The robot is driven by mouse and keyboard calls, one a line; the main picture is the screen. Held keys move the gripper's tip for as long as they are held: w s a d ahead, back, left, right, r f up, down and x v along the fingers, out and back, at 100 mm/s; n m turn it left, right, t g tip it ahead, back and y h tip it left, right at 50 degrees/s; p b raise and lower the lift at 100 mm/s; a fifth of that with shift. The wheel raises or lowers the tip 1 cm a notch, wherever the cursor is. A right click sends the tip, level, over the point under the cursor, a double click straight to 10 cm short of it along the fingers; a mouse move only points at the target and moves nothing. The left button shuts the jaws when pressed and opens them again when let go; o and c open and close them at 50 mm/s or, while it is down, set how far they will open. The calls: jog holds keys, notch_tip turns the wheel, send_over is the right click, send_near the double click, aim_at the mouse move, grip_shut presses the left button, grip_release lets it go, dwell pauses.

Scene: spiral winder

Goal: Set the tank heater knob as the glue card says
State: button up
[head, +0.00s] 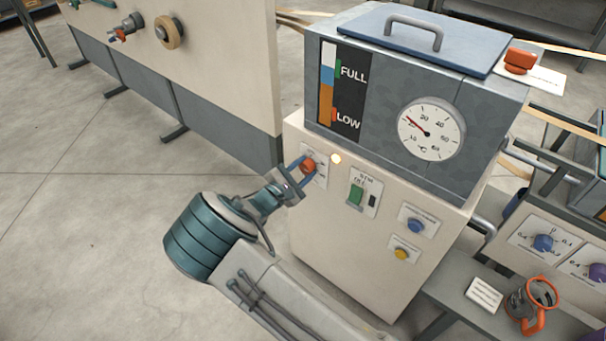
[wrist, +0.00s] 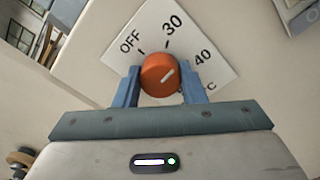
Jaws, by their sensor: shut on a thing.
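The orange heater knob (head: 308,166) is on the front of the cream cabinet under the grey tank (head: 380,80). In the wrist view the knob (wrist: 160,74) sits on a white plate marked OFF, 30, 40 and °C.
A round °C gauge (head: 430,128) and a FULL/LOW level strip (head: 340,95) are on the tank. A small lamp (head: 336,158) glows near the knob. A green switch (head: 356,194), blue button (head: 416,225) and yellow button (head: 401,254) are close by. Open floor lies left.

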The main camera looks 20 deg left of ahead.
jog(key=m+b, duration=0.1)
jog(key=m, duration=0.1)
jog(key=m+b, duration=0.2)
jog(key=shift+f, duration=0.3)
jog(key=shift+r+m+b, duration=0.15)
jog(key=shift+m+b, duration=1.05)
jog(key=o, duration=1)
jog(key=shift+r, duration=0.1)
jog(key=p+v, duration=0.1)
jog(key=v, duration=1.3)
